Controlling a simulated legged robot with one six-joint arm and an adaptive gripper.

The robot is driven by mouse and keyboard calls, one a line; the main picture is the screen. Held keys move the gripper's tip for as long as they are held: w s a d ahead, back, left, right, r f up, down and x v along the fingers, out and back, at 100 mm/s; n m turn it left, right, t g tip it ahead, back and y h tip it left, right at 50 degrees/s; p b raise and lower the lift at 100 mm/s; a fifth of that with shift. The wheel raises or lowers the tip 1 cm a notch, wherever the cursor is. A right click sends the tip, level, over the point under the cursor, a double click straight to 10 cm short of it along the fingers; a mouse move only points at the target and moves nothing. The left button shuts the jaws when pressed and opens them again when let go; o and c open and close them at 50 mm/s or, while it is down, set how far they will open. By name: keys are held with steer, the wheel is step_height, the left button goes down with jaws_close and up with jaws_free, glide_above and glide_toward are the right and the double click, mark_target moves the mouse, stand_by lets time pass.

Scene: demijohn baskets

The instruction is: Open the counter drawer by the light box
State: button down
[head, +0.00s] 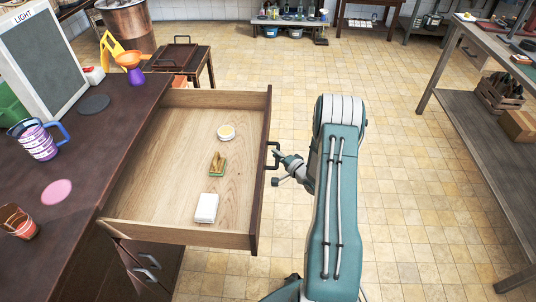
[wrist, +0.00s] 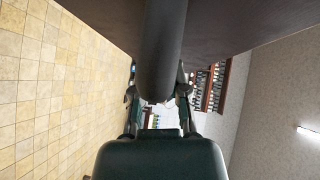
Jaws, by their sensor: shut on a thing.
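The counter drawer (head: 150,205) is pulled well out from the dark counter (head: 95,160), its wooden inside open to view. Its dark handle (head: 274,154) is on the front panel at the right. My gripper (head: 279,167) is at this handle, shut on it. In the wrist view the handle bar (wrist: 162,50) runs between the fingers (wrist: 158,95), with the dark drawer front above. The light box (head: 42,62), a framed panel marked LIGHT, stands on the counter at the upper left.
In the drawer lie a round white-rimmed tin (head: 226,132), a green-based item (head: 217,164) and a white block (head: 206,208). A workbench (head: 480,95) is at right; tiled floor between is clear.

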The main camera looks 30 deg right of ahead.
steer(key=shift+s+d+f, duration=0.1)
steer(key=shift+s+f, duration=0.1)
steer(key=c, duration=0.7)
jaws_free()
steer(key=shift+o, duration=0.3)
steer(key=shift+w, duration=0.1)
steer(key=shift+d+r, duration=0.1)
steer(key=s+d+r, duration=0.1)
steer(key=s, duration=1)
steer(key=shift+s+d+r, duration=0.2)
steer(key=shift+s+d, duration=0.15)
